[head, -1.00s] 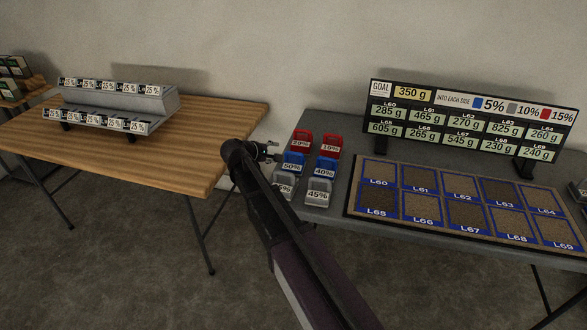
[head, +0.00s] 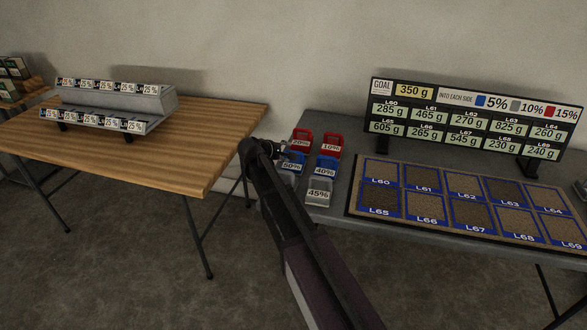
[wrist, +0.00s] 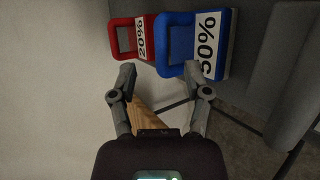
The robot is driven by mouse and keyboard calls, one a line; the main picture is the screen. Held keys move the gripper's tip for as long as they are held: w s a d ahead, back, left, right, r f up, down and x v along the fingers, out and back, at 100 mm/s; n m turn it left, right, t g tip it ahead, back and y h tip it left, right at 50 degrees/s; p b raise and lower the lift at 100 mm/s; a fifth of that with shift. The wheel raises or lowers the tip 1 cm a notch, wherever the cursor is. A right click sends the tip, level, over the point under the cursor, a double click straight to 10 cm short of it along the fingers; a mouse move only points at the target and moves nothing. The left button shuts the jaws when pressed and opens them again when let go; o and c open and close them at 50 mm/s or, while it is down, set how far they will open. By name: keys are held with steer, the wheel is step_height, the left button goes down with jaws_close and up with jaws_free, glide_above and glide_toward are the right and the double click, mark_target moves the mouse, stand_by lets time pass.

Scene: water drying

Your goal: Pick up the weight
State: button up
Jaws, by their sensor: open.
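The weights are small blocks with handles on the left end of the grey table. My gripper (head: 285,149) is at the left edge of this group and partly hides the blue 50% weight. In the wrist view my gripper (wrist: 165,86) is open and empty. The handle of the blue 50% weight (wrist: 218,45) is just ahead of the fingertips. The red 20% weight (wrist: 143,38) is beside it.
A mat with labelled squares (head: 352,213) covers the middle of the grey table, with a goal sign (head: 455,110) behind.

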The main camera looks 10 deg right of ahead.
steer(key=shift+w+d+f, duration=0.25)
steer(key=shift+w+d, duration=0.05)
steer(key=shift+d, duration=0.05)
steer(key=shift+b+x, duration=1.35)
steer(key=shift+x, duration=0.85)
steer(key=shift+w+d+f, duration=0.15)
steer(key=shift+d+f, duration=0.1)
jaws_close()
